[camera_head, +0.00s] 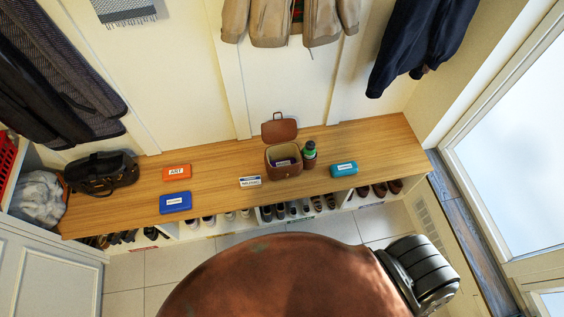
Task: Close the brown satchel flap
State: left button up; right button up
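The brown satchel (283,172) stands upright on the wooden bench, right of the bench's middle. Its flap (280,129) is open and stands up behind the satchel's mouth, toward the wall. The light-coloured inside of the satchel shows, with something dark blue or purple in it, too small to make out. A dark bottle with a green top (308,151) is right beside the satchel on its right side. Neither of my grippers is in view, and nothing is touching the flap.
On the wooden bench (225,165) are an orange case (177,172), a blue case (175,203), a small white labelled block (250,182), a teal case (344,169) and a black bag (101,173). Shoes fill cubbies below. Jackets (290,20) hang above.

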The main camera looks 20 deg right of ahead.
aim_at(284, 129)
jog(key=u, duration=0.1)
jog(key=k, duration=1)
jog(key=z, duration=1)
jog(key=i, duration=1.5)
jog(key=u, duration=0.85)
